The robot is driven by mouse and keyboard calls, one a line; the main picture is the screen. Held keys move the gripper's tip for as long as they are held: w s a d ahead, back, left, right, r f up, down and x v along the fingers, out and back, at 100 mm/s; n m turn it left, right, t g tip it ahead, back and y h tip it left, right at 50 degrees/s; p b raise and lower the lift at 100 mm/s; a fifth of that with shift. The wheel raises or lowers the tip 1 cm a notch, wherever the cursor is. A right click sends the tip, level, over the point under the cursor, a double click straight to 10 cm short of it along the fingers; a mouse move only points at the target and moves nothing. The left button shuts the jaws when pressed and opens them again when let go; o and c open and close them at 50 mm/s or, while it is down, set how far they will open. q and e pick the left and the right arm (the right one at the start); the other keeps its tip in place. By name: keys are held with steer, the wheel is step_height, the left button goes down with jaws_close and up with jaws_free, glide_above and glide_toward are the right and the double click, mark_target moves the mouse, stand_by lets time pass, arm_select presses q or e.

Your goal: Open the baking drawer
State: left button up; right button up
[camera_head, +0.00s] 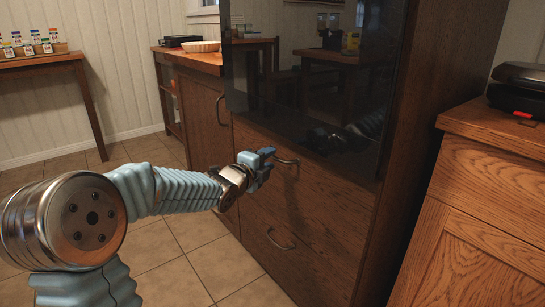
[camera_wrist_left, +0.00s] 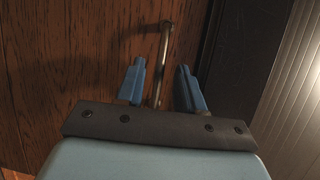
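A brown wooden cabinet has an upper drawer (camera_head: 310,187) and a lower drawer (camera_head: 252,258), both flush with the cabinet front. The upper drawer has a metal bar handle (camera_head: 287,161), and the lower one has a curved metal handle (camera_head: 278,240). No label shows which is the baking drawer. My left gripper (camera_head: 265,154) is at the upper handle. In the left wrist view its two blue fingers (camera_wrist_left: 160,80) are apart, with the handle bar (camera_wrist_left: 163,55) running between them. Gaps show on both sides of the bar. My right gripper is out of view.
A dark glossy panel (camera_head: 300,85) is above the upper drawer. A counter (camera_head: 203,59) with a white dish (camera_head: 201,46) stands behind at the left. A wooden cabinet (camera_head: 480,210) with a black appliance (camera_head: 520,90) stands at the right. Tiled floor (camera_head: 160,262) is clear before the drawers.

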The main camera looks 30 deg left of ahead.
mark_target(273, 156)
arm_select(q)
steer(key=shift+w+f, duration=0.15)
steer(key=shift+w, duration=1.35)
steer(key=shift+d, duration=0.1)
jaws_close()
